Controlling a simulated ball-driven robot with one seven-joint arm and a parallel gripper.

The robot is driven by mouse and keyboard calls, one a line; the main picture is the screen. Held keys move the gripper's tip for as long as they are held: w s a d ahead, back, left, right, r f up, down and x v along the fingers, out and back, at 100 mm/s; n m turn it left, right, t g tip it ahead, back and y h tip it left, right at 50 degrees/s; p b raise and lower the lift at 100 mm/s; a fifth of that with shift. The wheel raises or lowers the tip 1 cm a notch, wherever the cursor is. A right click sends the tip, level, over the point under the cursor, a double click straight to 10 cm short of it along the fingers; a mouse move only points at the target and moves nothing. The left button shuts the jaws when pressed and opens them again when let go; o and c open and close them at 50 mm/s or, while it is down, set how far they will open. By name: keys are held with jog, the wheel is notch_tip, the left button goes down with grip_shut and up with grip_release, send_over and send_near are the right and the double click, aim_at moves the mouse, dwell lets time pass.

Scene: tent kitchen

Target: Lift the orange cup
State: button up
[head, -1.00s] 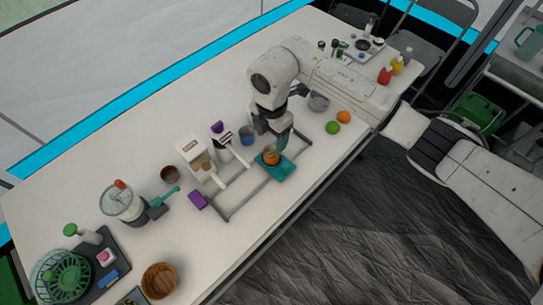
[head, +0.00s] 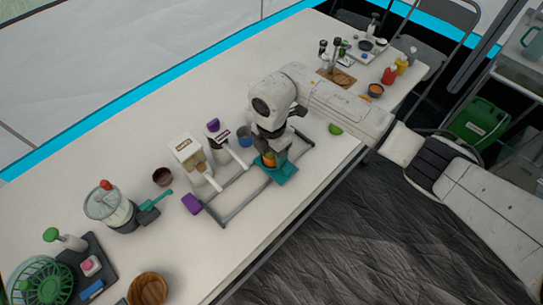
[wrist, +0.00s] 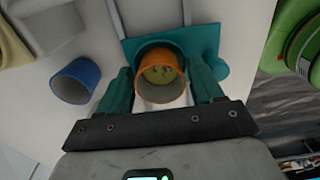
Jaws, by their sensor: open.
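The orange cup (head: 268,161) stands on a teal board (head: 284,174) near the front edge of the white table. In the wrist view the cup (wrist: 147,92) opens toward the camera and shows a yellow-green inside with dark marks. My gripper (head: 268,152) is over the cup, with its tips partly hidden in the head view. In the wrist view, the teal fingers of my gripper (wrist: 160,76) are open, one on each side of the cup. A gap shows beside the cup, and I cannot tell whether either finger touches it.
A blue cup (wrist: 75,81) stands close on the left in the wrist view. White dispensers (head: 187,150), a grey rail frame (head: 238,205) and a purple block (head: 191,204) lie left of my gripper. A green lime (head: 335,129) lies to the right. The table's front strip is clear.

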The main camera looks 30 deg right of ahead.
jog(key=c, duration=0.6)
jog(key=shift+o, duration=0.2)
notch_tip(320, 180, up, 9)
jog(key=p, duration=0.8)
jog(key=shift+p, duration=0.35)
